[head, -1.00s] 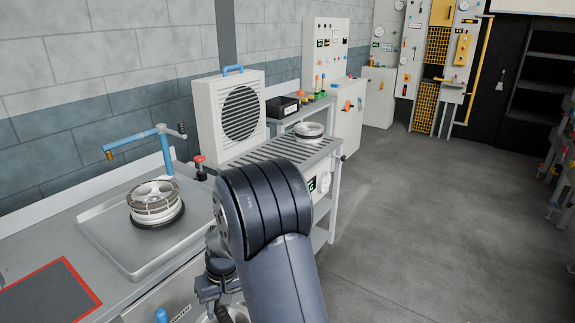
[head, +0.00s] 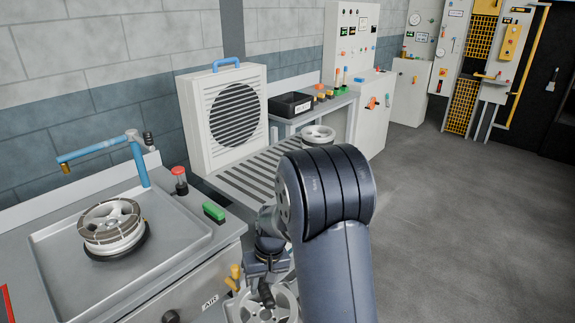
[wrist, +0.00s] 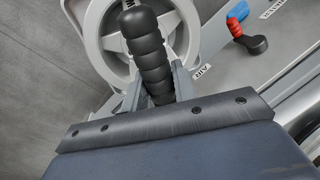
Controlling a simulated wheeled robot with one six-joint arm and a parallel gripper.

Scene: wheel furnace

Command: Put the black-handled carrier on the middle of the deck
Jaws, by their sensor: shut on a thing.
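My gripper (wrist: 158,86) is shut on the black ribbed handle (wrist: 146,40) of the carrier in the wrist view. A pale spoked wheel shape (wrist: 104,50) shows behind the handle; how it joins the handle is hidden. In the head view, the wheel (head: 283,303) hangs at the bottom, in front of the bench and partly behind my arm; the jaws there are mostly hidden. The slatted grey deck (head: 236,190) lies beyond my gripper, in front of the louvred fan box. Its near right part is covered by my arm.
A second wheel (head: 317,132) sits at the deck's far end. The fan box (head: 196,120) stands behind the deck. A black bin (head: 290,105) is on a shelf beyond. At left, a tray (head: 180,245) holds another wheel (head: 112,222) under a blue spout. Floor at right is clear.

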